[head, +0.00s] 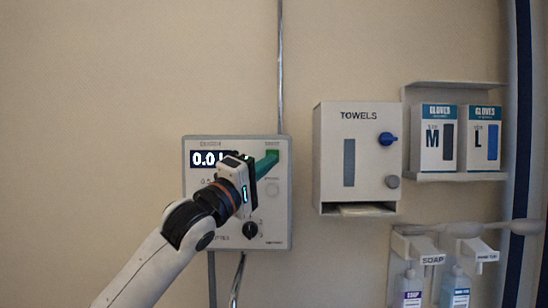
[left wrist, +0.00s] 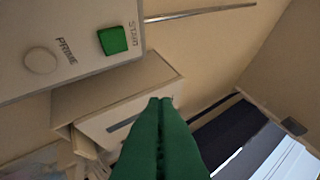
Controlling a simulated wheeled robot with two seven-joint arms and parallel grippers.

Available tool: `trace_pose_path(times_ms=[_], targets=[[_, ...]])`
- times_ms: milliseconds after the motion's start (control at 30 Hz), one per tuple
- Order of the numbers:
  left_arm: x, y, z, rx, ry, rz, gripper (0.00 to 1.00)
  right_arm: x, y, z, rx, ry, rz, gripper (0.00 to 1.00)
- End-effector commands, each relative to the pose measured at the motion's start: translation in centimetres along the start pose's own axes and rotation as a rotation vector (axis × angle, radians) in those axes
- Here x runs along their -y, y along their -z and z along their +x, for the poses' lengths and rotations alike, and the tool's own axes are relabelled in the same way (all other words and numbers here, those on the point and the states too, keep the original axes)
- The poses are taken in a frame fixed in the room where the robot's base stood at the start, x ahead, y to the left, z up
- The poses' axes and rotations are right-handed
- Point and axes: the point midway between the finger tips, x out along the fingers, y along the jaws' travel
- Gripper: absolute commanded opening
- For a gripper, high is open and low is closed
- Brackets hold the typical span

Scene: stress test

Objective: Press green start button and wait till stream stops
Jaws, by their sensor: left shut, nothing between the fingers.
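The wall dispenser panel (head: 197,232) has a lit display (head: 205,158) starting "0.0", the rest partly covered by my left gripper. In the left wrist view, the square green START button (left wrist: 112,40) sits near the panel's edge. In the head view I cannot tell it apart from the green fingers crossing in front of its place. My left gripper (head: 272,158) is shut and empty, close before the panel's upper right. In the left wrist view its green fingertips (left wrist: 160,102) lie below and right of the button, seemingly apart from it. My right gripper is in neither view.
The round PRIME button (left wrist: 40,60) is beside START. A black knob (head: 250,230) sits lower on the panel. A towel dispenser (head: 330,180), glove boxes (head: 438,140) and soap bottles (head: 410,290) are to the right. The wall left of the panel is bare.

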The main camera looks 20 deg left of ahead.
Motion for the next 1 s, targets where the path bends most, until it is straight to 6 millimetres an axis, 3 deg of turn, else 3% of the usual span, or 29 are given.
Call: trace_pose_path(times_ms=[367, 1000], targets=[[-0.3, -0.5, 0.6, 0.001, -0.002, 0.001, 0.0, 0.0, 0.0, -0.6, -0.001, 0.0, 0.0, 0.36], [-4.0, -4.3, 5.9, 0.0, -0.004, 0.0, 0.0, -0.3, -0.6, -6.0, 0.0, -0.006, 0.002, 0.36]])
